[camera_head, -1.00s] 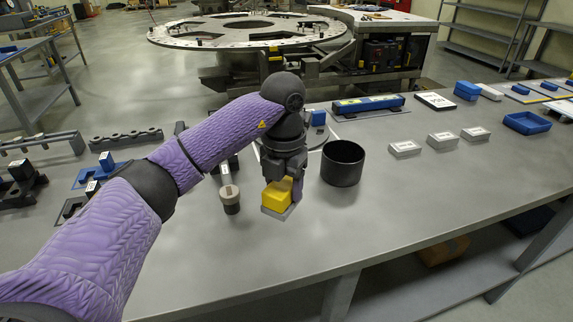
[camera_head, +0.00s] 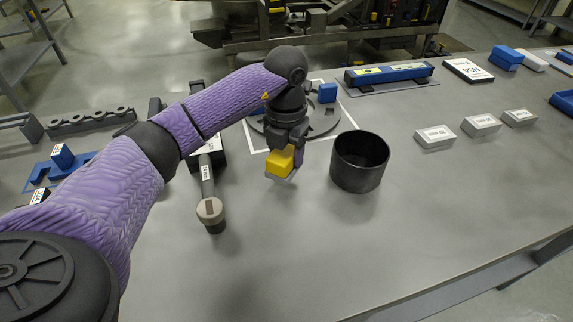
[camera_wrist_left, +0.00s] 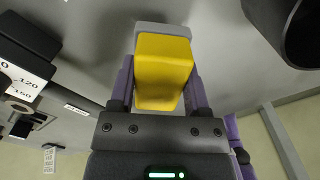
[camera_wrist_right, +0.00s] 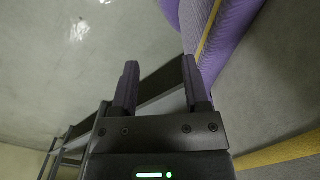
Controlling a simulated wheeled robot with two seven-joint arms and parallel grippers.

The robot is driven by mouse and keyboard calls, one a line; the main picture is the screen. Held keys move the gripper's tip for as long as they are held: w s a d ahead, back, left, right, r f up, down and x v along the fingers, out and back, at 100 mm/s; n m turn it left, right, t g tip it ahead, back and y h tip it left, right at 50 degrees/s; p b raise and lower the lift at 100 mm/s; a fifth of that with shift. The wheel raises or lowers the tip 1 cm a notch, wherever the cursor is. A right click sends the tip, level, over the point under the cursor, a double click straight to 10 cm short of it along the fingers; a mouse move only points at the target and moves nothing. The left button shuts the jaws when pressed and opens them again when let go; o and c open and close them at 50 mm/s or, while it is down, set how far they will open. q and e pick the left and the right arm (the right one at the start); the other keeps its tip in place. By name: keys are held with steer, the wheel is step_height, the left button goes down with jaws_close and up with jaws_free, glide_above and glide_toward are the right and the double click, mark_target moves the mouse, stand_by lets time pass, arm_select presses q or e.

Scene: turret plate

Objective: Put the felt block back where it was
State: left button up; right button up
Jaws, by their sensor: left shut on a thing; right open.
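The felt block (camera_head: 280,162) is yellow with a grey layer on its underside. My left gripper (camera_head: 287,158) is shut on it and points down. The block hangs a little tilted, apparently above the grey bench, left of a black cup. In the left wrist view the yellow block (camera_wrist_left: 163,65) sits between both fingers, its grey layer (camera_wrist_left: 163,28) at the far end. My right gripper (camera_wrist_right: 158,88) shows only in its own wrist view, open and empty.
The open black cup (camera_head: 359,165) stands close right of the block. A dark round base (camera_head: 322,122) inside a white outline lies behind. A tool with a round beige end (camera_head: 210,210) lies to the left. Labelled grey blocks (camera_head: 435,137) stand right. The front bench is clear.

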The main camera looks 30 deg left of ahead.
mark_target(286, 149)
arm_select(q)
step_height(286, 149, down, 3)
steer(key=shift+f+b, duration=0.15)
steer(key=shift+b, duration=0.25)
arm_select(e)
steer(key=shift+s+d+f, duration=0.2)
steer(key=shift+d+f, duration=0.2)
steer(key=shift+d, duration=0.15)
arm_select(q)
steer(key=o, duration=1.2)
arm_select(e)
steer(key=shift+a, duration=0.3)
arm_select(q)
step_height(286, 149, up, 12)
steer(key=p, duration=0.3)
steer(key=shift+f, duration=0.25)
steer(key=shift+r, duration=0.4)
arm_select(e)
steer(key=r, duration=0.1)
steer(key=w+a+r, duration=0.1)
steer(key=r, duration=0.1)
steer(key=shift+w+a, duration=0.15)
steer(key=shift+w, duration=0.05)
